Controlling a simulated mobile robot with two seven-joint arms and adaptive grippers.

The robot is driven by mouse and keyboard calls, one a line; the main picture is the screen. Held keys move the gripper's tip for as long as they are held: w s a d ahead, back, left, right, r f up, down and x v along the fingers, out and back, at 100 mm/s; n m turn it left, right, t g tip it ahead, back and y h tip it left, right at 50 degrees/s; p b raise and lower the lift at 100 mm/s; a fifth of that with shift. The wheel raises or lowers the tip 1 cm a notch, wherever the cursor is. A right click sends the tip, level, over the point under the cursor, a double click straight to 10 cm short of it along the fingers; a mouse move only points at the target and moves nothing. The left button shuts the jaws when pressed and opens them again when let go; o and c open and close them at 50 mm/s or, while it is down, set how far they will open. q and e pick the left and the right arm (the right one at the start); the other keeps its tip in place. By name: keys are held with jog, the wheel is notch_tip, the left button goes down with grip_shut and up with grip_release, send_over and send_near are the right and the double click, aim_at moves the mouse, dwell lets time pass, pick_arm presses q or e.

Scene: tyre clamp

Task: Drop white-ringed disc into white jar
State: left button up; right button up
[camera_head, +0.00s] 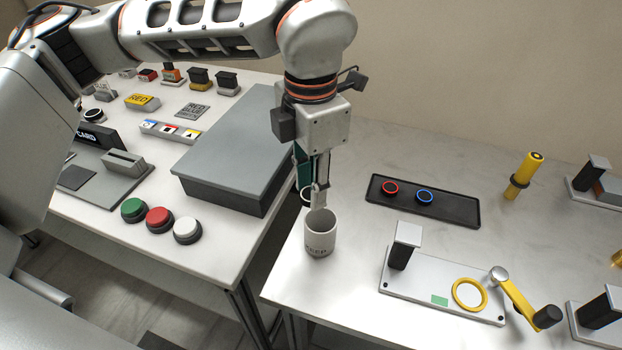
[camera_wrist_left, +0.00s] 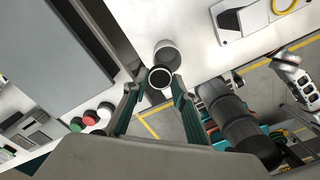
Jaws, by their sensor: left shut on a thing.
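The white jar (camera_head: 320,238) stands upright on the right table, near its left edge, with lettering on its side. My left gripper (camera_head: 315,190) is just above the jar's rim, pointing down. It is shut on the white-ringed disc (camera_head: 305,195), a black disc with a white rim. In the left wrist view the disc (camera_wrist_left: 160,77) sits between the fingertips, with the jar (camera_wrist_left: 168,54) just beyond it. The disc is partly hidden by the fingers in the head view. My right gripper is not in view.
A black tray (camera_head: 464,211) holds a red-ringed and a blue-ringed disc. A clamp plate (camera_head: 425,283) with a yellow ring (camera_head: 469,294) lies right of the jar. A grey box (camera_head: 235,150) and green, red and white buttons are on the left table. A gap separates the tables.

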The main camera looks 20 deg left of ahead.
pick_arm(q)
jog(key=o, duration=0.9)
notch_tip(320, 180, up, 12)
jog(key=shift+r, duration=0.1)
dwell(0.3)
